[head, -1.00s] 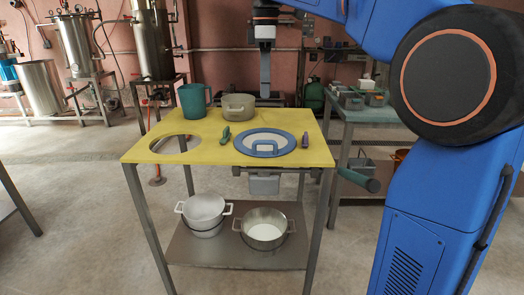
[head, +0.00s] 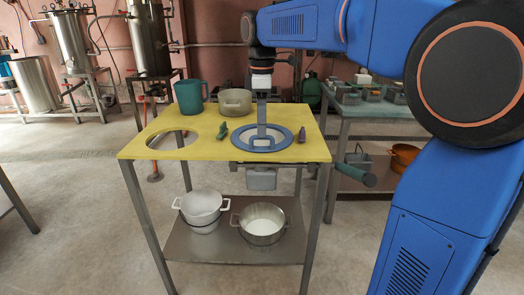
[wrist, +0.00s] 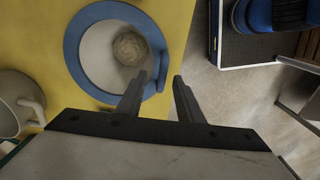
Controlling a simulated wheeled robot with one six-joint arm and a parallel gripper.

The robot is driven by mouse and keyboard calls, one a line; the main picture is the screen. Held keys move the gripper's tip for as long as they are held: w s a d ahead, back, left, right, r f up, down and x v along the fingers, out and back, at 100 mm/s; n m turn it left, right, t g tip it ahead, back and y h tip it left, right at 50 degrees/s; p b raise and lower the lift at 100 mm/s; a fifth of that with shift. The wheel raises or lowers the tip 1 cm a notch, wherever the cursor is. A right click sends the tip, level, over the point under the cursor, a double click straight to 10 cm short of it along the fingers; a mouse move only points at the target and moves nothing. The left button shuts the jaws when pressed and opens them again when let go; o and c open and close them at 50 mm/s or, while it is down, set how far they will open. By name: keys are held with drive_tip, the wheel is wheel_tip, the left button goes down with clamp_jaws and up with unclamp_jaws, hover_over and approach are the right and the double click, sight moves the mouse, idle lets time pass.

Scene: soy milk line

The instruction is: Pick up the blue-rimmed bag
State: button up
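The blue-rimmed bag (head: 237,143) sits in the yellow tabletop, its wide blue ring lying flat around a whitish inside. In the wrist view, the ring (wrist: 76,58) surrounds a pale bag with a round brownish patch in it. A blue handle (wrist: 162,66) stands at the ring's right side. My gripper (head: 262,139) is lowered over the front part of the ring. In the wrist view, my gripper (wrist: 160,77) is open, with the handle near the gap between its fingertips. I see no contact between fingers and handle.
On the yellow table (head: 150,153) stand a teal jug (head: 189,96) and a beige pot (head: 235,101). A green tool (head: 222,131) and a purple tool (head: 302,135) flank the ring. An open hole is at left. Two pots (head: 262,222) stand on the lower shelf.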

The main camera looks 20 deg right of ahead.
sight(262, 152)
drive_tip(key=shift+s+f, duration=0.2)
drive_tip(key=shift+f, duration=2.05)
clamp_jaws()
